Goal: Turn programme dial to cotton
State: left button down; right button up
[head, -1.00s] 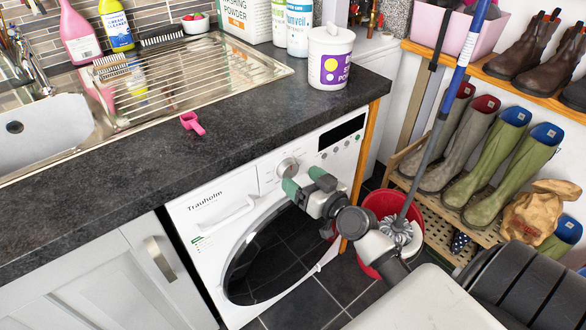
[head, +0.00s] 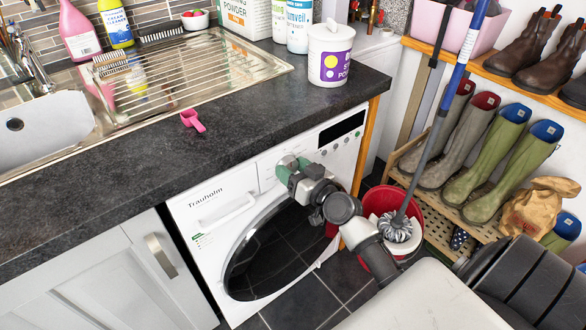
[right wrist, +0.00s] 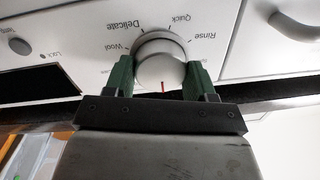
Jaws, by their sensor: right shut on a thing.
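The white washing machine (head: 212,222) stands under the dark worktop, its round door shut. Its programme dial (right wrist: 160,62) is a silvery-white round knob on the front panel. My right gripper (right wrist: 160,75) is shut on the dial, one green finger on each side. In the head view the right gripper (head: 287,164) covers most of the dial. In the right wrist view the lettering is inverted; Wool, Delicate, Quick and Rinse show around the dial. A red mark points down in that picture, toward the gripper body. I cannot read a cotton label. My left gripper is out of view.
A red bucket (head: 373,205) with a blue-handled mop (head: 448,95) stands right of the machine. A welly rack (head: 427,199) is at the right.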

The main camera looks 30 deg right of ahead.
jog(key=shift+m, duration=0.3)
jog(key=m, duration=0.3)
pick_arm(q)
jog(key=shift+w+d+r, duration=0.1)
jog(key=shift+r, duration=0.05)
pick_arm(e)
jog(key=shift+d+m, duration=0.1)
jog(key=shift+m, duration=2)
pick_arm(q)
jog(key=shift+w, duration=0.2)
pick_arm(e)
jog(key=o, duration=0.9)
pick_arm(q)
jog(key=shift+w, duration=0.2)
